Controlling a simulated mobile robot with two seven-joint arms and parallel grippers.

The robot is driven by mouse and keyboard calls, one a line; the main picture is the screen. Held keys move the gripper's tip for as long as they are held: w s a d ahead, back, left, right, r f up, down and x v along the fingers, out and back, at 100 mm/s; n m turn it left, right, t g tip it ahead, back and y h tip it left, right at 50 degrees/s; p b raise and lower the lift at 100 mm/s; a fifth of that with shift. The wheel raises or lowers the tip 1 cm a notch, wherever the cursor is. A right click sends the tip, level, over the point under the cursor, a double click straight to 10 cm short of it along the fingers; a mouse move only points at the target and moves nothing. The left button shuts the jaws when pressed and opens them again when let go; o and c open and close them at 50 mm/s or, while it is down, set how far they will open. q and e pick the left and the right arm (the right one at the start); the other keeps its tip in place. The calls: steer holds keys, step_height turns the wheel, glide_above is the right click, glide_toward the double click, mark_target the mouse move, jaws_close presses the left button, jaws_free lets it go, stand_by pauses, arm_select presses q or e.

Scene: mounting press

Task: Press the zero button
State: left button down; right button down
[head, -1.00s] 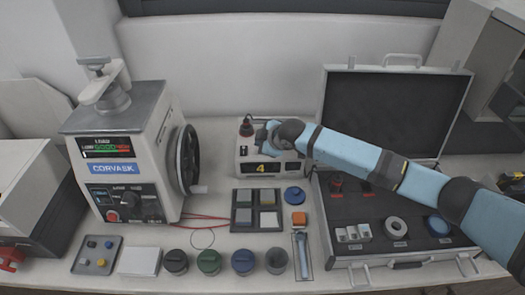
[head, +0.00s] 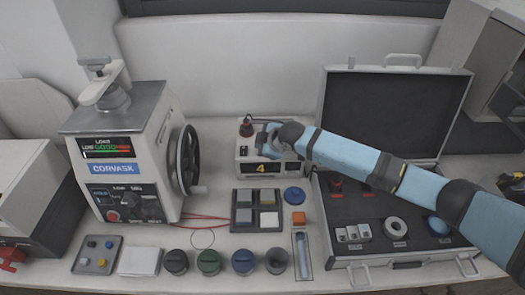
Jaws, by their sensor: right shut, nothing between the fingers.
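A small pale unit with a dark front strip and a yellow "4" (head: 261,168) stands at the back middle of the bench. My right gripper (head: 264,142) is shut and empty over the top of this unit. The wrist and fingers cover part of its top, so I cannot tell whether the fingers touch it. No button marked zero can be read on it. The CORVASK press (head: 112,150) stands at the left, with a red button (head: 113,216) and dark knobs on its front panel. Its small panel labels are unreadable. My left gripper is not in view.
An open case (head: 398,262) lies under my right arm. Several round pots (head: 209,262) line the front. A black-and-red knob (head: 247,127) stands behind the unit.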

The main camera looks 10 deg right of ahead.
steer(key=shift+f, duration=0.4)
stand_by(0.6)
steer(key=shift+r, duration=0.1)
steer(key=shift+r+p, duration=0.7)
steer(key=shift+p, duration=0.15)
step_height(320, 180, up, 5)
steer(key=p, duration=0.4)
steer(key=shift+p, duration=0.35)
